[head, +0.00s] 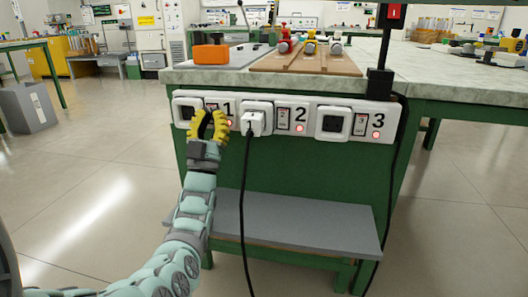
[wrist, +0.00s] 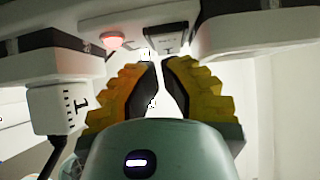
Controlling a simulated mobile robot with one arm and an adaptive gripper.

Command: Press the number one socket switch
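The number one socket (head: 188,113) is at the left end of a white socket strip on the front of a green bench. Its switch (head: 211,105) is partly hidden behind my gripper, left of the label "1" and a lit red lamp (head: 229,122). My gripper (head: 208,114) has yellow fingers and is in front of this switch. In the wrist view a dark switch (wrist: 168,42) shows just beyond the fingertips (wrist: 159,62), with a red lamp to its left. A narrow gap shows between the fingers, with nothing held. I cannot tell whether the tips touch the switch.
A white plug (head: 254,122) with a hanging black cable sits in the number two socket, close to the right of my gripper. The number three socket (head: 333,123) is empty. A grey shelf (head: 290,222) juts out below the strip.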

